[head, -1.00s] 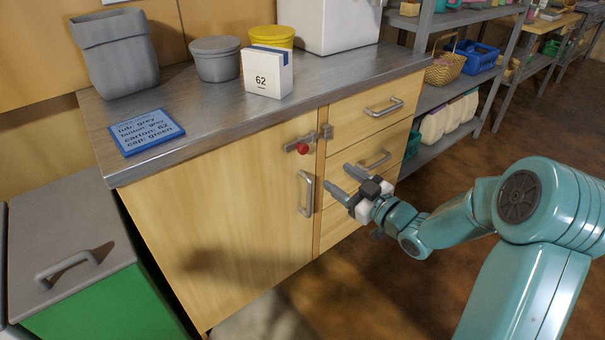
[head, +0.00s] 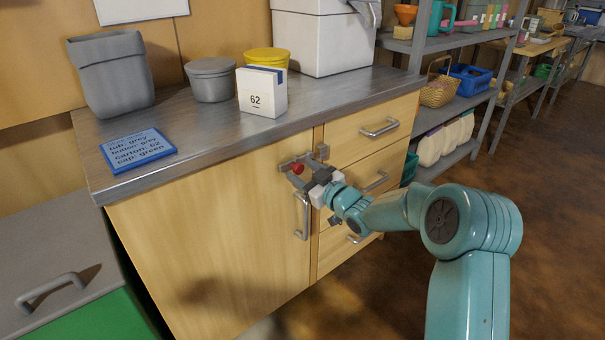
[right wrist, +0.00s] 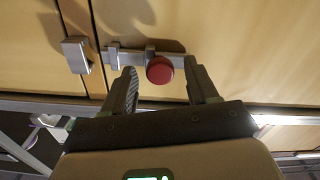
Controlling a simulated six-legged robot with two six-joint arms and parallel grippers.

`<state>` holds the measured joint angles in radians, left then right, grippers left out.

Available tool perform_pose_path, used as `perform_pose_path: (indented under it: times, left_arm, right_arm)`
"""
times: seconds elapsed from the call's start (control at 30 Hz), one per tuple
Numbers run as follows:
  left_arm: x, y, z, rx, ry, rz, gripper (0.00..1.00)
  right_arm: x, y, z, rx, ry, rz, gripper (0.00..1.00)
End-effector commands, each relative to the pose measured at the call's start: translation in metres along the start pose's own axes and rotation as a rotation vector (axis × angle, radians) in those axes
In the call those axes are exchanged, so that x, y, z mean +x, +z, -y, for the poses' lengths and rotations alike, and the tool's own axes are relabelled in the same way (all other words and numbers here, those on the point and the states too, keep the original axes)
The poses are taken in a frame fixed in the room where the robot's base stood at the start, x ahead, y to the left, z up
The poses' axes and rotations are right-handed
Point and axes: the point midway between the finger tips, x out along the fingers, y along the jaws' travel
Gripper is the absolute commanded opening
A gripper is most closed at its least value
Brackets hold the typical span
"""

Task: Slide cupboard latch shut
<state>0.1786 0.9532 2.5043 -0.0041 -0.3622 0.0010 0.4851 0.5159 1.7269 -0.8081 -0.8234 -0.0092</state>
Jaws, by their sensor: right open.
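The cupboard latch is a grey metal bar (head: 285,166) with a red knob (head: 297,169), high on the wooden cupboard door (head: 215,225). A grey catch (head: 323,152) sits on the frame to its right. In the right wrist view, the catch (right wrist: 76,52) is at the left, with a small gap between it and the end of the bar (right wrist: 126,58). My right gripper (head: 308,177) is open at the latch. In the right wrist view its fingers (right wrist: 160,78) stand on either side of the red knob (right wrist: 160,70), not visibly closed on it. My left gripper is out of view.
A door handle (head: 302,216) hangs just below the latch. Drawers with handles (head: 380,128) are to the right. The counter (head: 205,136) above holds a carton (head: 262,92), tubs (head: 211,80) and a blue sign (head: 138,150). A grey-lidded green bin (head: 50,290) stands at left.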

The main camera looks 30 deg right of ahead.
Motion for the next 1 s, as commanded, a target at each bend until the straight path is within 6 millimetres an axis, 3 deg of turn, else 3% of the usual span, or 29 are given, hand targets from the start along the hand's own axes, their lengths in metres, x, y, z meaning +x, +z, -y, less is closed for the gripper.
perform_pose_path:
  times: [0.37, 0.53, 0.67, 0.9, 1.0]
  left_arm:
    - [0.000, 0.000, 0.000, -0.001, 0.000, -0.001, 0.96]
    - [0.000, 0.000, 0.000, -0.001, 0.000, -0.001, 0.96]
    - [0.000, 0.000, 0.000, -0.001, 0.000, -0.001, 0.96]
    - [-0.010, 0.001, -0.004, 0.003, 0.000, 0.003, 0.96]
    - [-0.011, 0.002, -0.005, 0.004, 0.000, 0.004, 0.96]
  right_arm:
    - [0.006, 0.000, 0.000, 0.001, 0.001, 0.001, 0.55]
    - [0.006, 0.000, 0.000, 0.001, 0.001, 0.001, 0.00]
    - [0.006, 0.000, -0.002, 0.000, 0.001, 0.001, 0.00]
    - [0.006, 0.007, -0.036, -0.001, 0.003, -0.001, 0.00]
    - [0.006, 0.010, -0.041, -0.001, 0.001, -0.001, 0.00]
